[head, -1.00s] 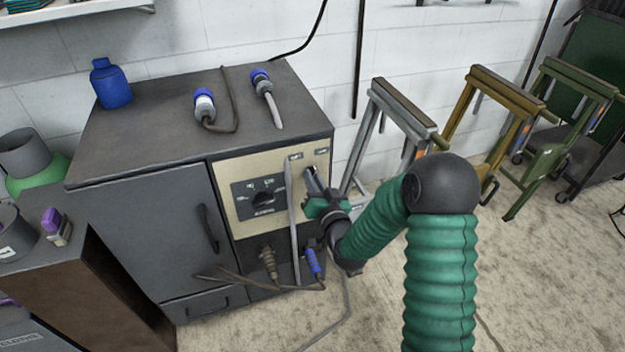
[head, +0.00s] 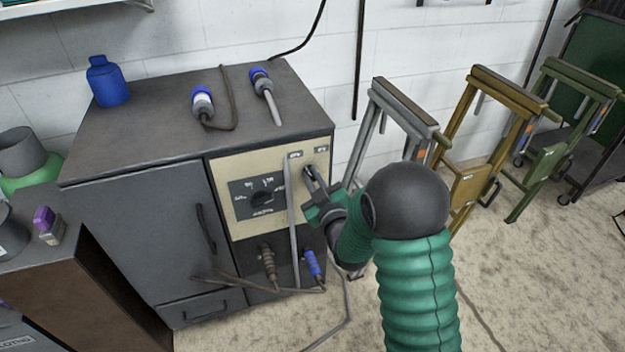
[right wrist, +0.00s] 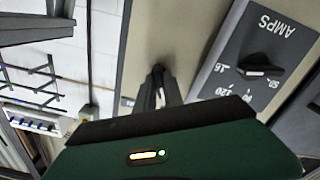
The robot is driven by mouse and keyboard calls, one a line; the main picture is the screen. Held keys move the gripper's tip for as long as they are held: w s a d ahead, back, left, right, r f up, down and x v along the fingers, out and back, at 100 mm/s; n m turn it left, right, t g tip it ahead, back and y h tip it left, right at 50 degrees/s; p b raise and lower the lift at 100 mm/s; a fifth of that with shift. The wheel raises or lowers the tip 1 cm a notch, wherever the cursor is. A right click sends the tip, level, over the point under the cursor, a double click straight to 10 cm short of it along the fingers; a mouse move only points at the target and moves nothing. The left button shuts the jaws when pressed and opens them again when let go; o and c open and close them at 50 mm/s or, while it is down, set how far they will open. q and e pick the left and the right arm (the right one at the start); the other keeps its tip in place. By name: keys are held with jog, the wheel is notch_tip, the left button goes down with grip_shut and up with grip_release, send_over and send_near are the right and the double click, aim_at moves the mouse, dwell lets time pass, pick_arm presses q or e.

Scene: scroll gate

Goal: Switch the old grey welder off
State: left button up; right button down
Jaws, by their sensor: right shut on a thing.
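The old grey welder (head: 150,210) is a dark grey cabinet against the white wall, with a beige control panel (head: 228,180) on its front. The panel carries a black AMPS dial (head: 264,197), which also shows in the right wrist view (right wrist: 262,68). My right gripper (head: 309,174) is at the panel's upper right. In the right wrist view its fingers (right wrist: 158,84) are shut on a small black switch (right wrist: 158,70) that stands out from the panel. The fingers hide most of the switch, so its position is unclear. My left gripper is not in view.
A grey cable (head: 291,220) hangs down the panel beside my gripper. Plugs (head: 268,266) and cables sit below the panel. Folding stands (head: 400,115) are to the right.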

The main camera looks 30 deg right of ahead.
jog(key=shift+f+n, duration=0.1)
jog(key=shift+n, duration=1.1)
jog(key=c, duration=1.5)
grip_release()
jog(key=shift+o, duration=0.2)
